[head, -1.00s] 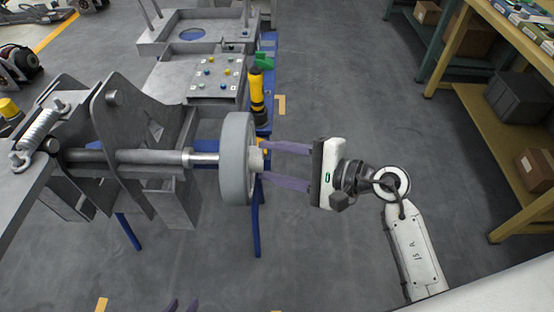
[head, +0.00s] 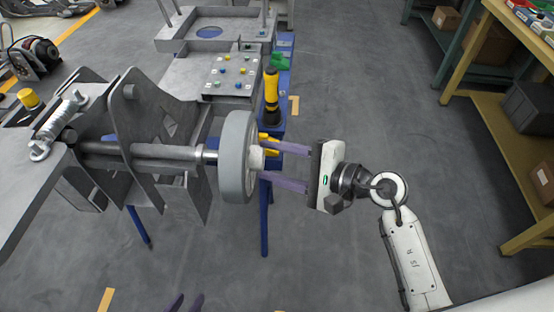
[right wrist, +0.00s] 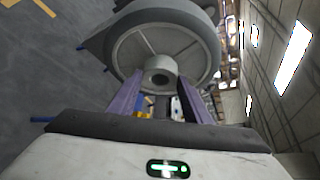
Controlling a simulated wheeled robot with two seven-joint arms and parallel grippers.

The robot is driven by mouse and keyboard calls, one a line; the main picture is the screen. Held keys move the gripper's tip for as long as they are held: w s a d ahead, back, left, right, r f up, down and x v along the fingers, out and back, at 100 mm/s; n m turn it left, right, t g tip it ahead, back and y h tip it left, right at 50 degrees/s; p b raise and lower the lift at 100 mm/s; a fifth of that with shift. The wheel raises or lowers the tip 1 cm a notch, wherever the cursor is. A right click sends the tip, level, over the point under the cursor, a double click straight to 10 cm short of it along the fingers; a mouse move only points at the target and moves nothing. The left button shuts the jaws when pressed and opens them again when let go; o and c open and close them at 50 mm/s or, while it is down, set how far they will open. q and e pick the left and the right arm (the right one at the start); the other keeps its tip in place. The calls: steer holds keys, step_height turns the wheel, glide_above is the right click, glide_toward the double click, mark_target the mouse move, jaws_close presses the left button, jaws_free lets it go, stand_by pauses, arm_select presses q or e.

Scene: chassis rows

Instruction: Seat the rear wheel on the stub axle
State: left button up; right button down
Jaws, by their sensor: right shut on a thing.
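The grey rear wheel (head: 236,160) stands upright at the end of the shaft in the head view. The bright stub axle (head: 208,155) runs from the shaft up to the wheel's left face. The wheel hides the axle's end, so its depth in the bore does not show. My right gripper (head: 262,164) is shut on the wheel's hub from the right. In the right wrist view the hub (right wrist: 160,71) sits between the two purple fingers. My left gripper (head: 185,303) shows only as two fingertips, apart and empty, at the bottom edge.
The grey chassis with its plates (head: 131,115) and spring (head: 58,124) fills the left. A yellow-and-black tool (head: 271,93) stands behind the wheel on a blue stand, near a panel of coloured buttons (head: 230,75). Yellow shelving (head: 490,110) is at right. Floor between is clear.

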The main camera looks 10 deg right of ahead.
mark_target(253, 160)
steer(key=shift+w+a+r, duration=0.15)
steer(key=shift+a+r, duration=0.1)
steer(key=shift+w+a, duration=0.1)
steer(key=shift+a, duration=0.2)
steer(key=shift+w+a, duration=0.25)
steer(key=shift+a, duration=0.7)
steer(key=shift+w+a, duration=0.25)
steer(key=shift+a, duration=0.65)
steer(key=shift+w+a, duration=0.1)
steer(key=shift+a, duration=0.2)
steer(key=shift+a, duration=0.1)
